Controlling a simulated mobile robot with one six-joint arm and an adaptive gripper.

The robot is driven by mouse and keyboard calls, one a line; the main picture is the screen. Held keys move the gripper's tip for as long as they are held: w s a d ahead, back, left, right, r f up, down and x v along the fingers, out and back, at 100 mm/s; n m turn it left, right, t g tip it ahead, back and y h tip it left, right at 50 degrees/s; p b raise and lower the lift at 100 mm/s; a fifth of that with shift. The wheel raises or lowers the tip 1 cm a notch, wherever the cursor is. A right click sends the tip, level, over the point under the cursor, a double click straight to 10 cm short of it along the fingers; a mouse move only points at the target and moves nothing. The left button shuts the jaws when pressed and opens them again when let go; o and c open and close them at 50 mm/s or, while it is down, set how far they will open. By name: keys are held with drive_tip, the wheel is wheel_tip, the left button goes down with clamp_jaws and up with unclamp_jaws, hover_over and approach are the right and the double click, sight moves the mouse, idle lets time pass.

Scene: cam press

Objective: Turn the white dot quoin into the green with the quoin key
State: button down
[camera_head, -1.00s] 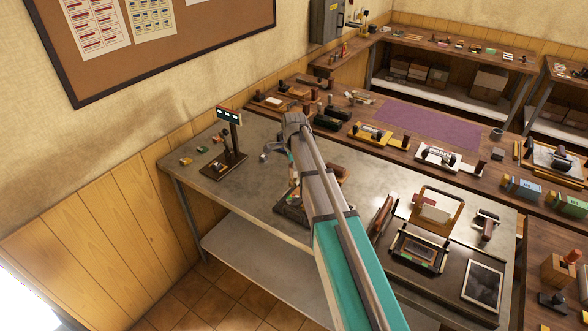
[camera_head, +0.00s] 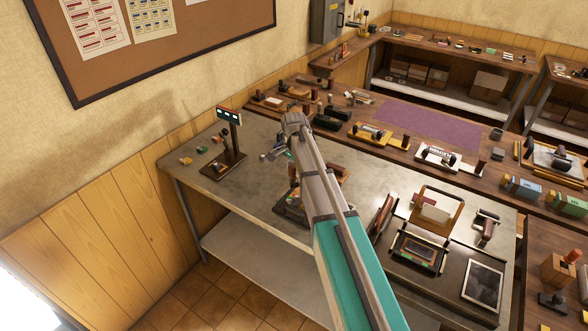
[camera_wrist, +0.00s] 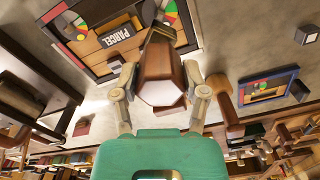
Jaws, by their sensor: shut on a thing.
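My gripper (camera_wrist: 160,80) is shut on the brown wooden handle of the quoin key (camera_wrist: 158,62) in the wrist view. I cannot tell which carries the white dot. In the head view my gripper (camera_head: 275,152) is above the grey bench, and my arm partly covers the frame (camera_head: 289,210).
A small stand with a lit display (camera_head: 229,114) stands at the bench's left. Another framed form (camera_head: 419,250), a wooden rack (camera_head: 437,212) and a dark-framed plate (camera_head: 483,281) occupy the right.

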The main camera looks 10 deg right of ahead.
sight(294, 180)
drive_tip(key=shift+f, duration=0.1)
drive_tip(key=shift+f+b, duration=2.85)
drive_tip(key=shift+b, duration=0.1)
drive_tip(key=shift+f+b, duration=0.85)
idle(0.3)
drive_tip(key=c, duration=0.7)
unclamp_jaws()
clamp_jaws()
